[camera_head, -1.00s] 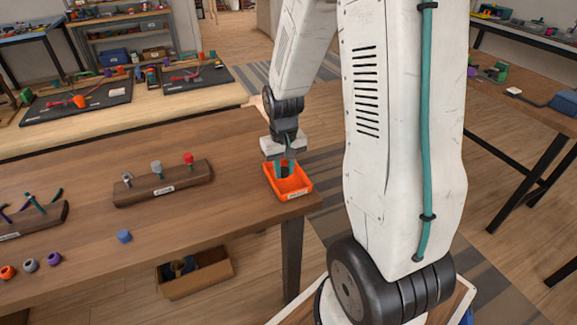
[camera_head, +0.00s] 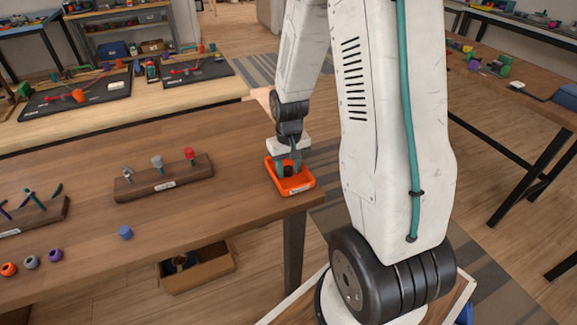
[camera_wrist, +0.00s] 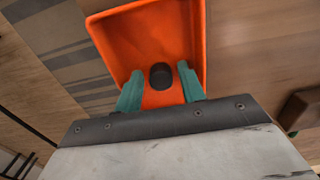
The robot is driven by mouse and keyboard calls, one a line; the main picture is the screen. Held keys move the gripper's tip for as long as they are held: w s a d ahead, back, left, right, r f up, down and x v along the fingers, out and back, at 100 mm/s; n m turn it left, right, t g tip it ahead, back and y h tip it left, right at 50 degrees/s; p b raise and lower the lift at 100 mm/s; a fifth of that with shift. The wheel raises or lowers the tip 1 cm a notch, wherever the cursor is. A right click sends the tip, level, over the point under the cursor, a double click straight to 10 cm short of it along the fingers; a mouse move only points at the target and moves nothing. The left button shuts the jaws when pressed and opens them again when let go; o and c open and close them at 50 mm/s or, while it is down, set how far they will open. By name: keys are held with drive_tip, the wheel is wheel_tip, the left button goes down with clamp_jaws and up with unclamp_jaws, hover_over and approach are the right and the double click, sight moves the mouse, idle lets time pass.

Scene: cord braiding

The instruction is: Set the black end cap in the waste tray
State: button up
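The black end cap (camera_wrist: 161,76) is inside the orange waste tray (camera_wrist: 105,38), seen in the wrist view between my fingers. My gripper (camera_wrist: 160,70) is open, with orange showing between the cap and each teal finger. In the head view, the waste tray (camera_head: 307,180) sits at the right end of the wooden table. My gripper (camera_head: 288,169) points down into it, with the dark cap (camera_head: 288,171) between the fingertips. I cannot tell exactly how high the fingertips are above the tray floor.
A wooden rack (camera_head: 140,187) with several upright pegs stands left of the tray. A blue cap (camera_head: 125,232) and orange, grey and purple rings lie near the table's front edge. A cardboard box (camera_head: 205,268) is below the table. The tabletop between rack and tray is clear.

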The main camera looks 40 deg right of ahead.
sight(288, 169)
drive_tip(key=shift+r, duration=0.15)
wheel_tip(288, 169, up, 12)
drive_tip(key=s+a+r+n, duration=0.1)
drive_tip(key=s+a+r, duration=0.6)
drive_tip(key=s, duration=0.3)
drive_tip(key=s+a+r+n+t, duration=0.1)
drive_tip(key=s+a+r+n, duration=0.1)
drive_tip(key=s+a+r, duration=0.5)
drive_tip(key=s, duration=0.3)
drive_tip(key=shift+s+a, duration=0.15)
drive_tip(key=shift+a, duration=0.25)
